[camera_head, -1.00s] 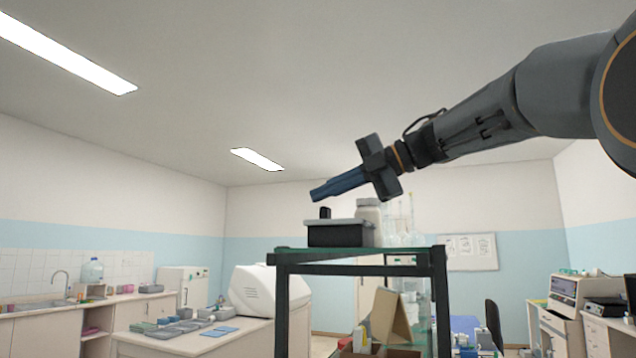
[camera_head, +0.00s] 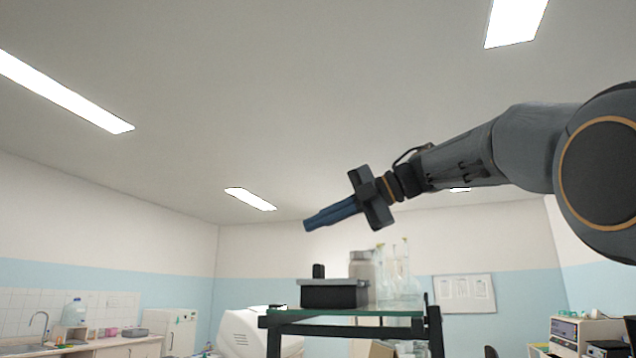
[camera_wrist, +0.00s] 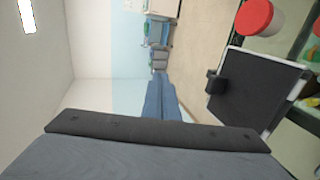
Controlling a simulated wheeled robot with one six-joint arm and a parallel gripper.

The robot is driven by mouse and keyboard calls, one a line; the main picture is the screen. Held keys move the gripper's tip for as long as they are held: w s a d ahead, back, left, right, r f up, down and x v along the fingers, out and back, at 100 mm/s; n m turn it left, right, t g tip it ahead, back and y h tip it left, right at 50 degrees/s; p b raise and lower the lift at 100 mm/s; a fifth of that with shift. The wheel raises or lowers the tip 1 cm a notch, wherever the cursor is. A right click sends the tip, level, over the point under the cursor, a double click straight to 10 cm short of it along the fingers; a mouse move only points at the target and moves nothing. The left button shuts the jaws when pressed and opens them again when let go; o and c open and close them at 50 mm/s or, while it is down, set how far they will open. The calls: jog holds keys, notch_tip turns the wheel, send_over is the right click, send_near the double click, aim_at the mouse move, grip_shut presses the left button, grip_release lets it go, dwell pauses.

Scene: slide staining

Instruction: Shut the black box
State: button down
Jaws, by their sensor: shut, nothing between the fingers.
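The black box (camera_head: 335,296) stands on the glass top of a dark-framed stand in the head view. A flat lid with a paler rim lies level across its top, and a short black knob (camera_head: 318,271) stands up at its left end. The box also shows at the right of the wrist view (camera_wrist: 254,92), its dark top framed by a pale rim. I cannot tell whether the lid is fully seated. My gripper (camera_head: 306,224) is above the box, apart from it, its blue fingers together and empty, pointing left and slightly down. The fingers (camera_wrist: 160,78) also show in the wrist view.
A pale jar (camera_head: 362,266) stands right behind the box, with clear glass bottles (camera_head: 398,278) beside it. The wrist view shows a red-capped jar (camera_wrist: 256,17) close to the box. The stand's glass top (camera_head: 290,316) has a little free room left of the box.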

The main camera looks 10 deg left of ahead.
notch_tip(320, 180, up, 8)
dwell(0.5)
jog(key=shift+r, duration=0.15)
